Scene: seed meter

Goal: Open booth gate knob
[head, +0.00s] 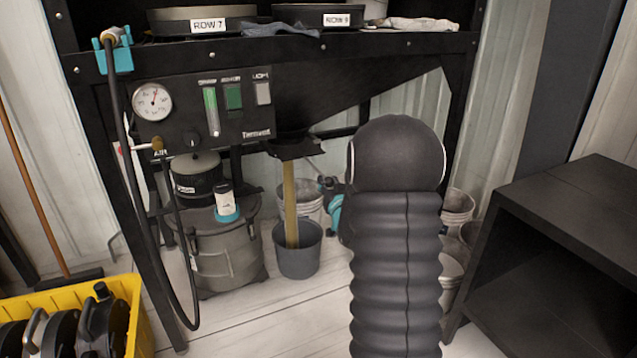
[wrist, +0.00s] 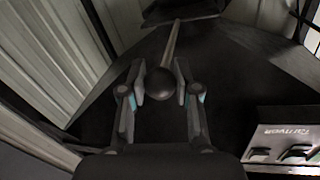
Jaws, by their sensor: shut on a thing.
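The gate knob is a dark ball (wrist: 162,83) on the end of a thin rod (wrist: 171,43) in the wrist view. My gripper (wrist: 160,79) has one finger on each side of the ball and is shut on it. In the head view the rod (head: 313,166) runs from the gate (head: 295,147) under the black hopper (head: 345,95) toward my gripper (head: 328,184), which is partly hidden behind my arm. The knob is hard to make out there. A tan stream of seed (head: 291,200) falls from the gate into a grey bucket (head: 297,258).
A gauge panel (head: 205,107) is on the black frame's left. A grey canister (head: 226,252) stands left of the bucket, with a black hose (head: 123,150) nearby. A yellow crate (head: 137,310) is at lower left. A dark shelf (head: 560,235) stands at right.

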